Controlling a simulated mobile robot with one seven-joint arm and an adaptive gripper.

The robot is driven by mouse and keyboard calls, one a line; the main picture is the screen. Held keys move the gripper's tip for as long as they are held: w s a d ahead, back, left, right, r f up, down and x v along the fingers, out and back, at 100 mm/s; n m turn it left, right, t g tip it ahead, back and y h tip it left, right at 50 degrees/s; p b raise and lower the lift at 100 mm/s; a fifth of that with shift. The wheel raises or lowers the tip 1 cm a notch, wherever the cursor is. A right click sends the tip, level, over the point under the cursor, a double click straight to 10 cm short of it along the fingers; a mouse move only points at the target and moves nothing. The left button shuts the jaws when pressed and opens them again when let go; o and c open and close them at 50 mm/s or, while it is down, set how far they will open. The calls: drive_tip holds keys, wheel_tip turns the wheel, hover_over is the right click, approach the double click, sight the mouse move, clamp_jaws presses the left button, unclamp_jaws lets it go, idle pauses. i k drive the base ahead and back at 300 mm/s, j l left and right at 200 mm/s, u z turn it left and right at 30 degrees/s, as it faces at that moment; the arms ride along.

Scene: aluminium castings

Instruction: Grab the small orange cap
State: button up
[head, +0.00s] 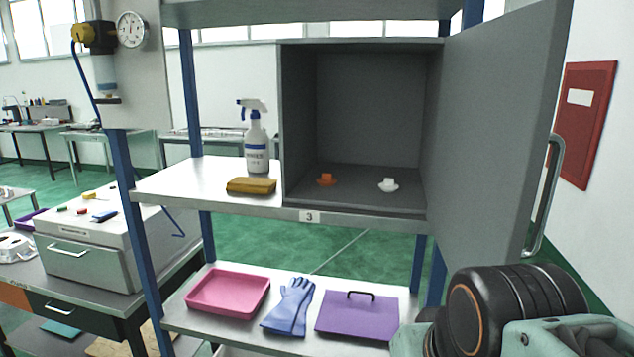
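The small orange cap (326,180) sits on the floor of an open grey cabinet (355,203), towards its left side. A similar white cap (388,185) sits to its right, apart from it. Part of my arm shows at the lower right, below the cabinet and in front of its door. My gripper's fingers are not in view.
The cabinet's grey door (490,130) stands open on the right, with a metal handle (543,195). A spray bottle (256,145) and a yellow sponge (251,186) stand left of the cabinet. The shelf below holds a pink tray (200,308), blue gloves (289,308) and a purple lid (357,318).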

sight(326, 180)
drive_tip(key=i+j+z, duration=0.15)
drive_tip(key=j, duration=0.55)
drive_tip(key=i+j+z, duration=0.15)
drive_tip(key=j, duration=0.5)
drive_tip(key=j+z, duration=0.15)
drive_tip(key=j, duration=0.55)
drive_tip(key=i, duration=0.05)
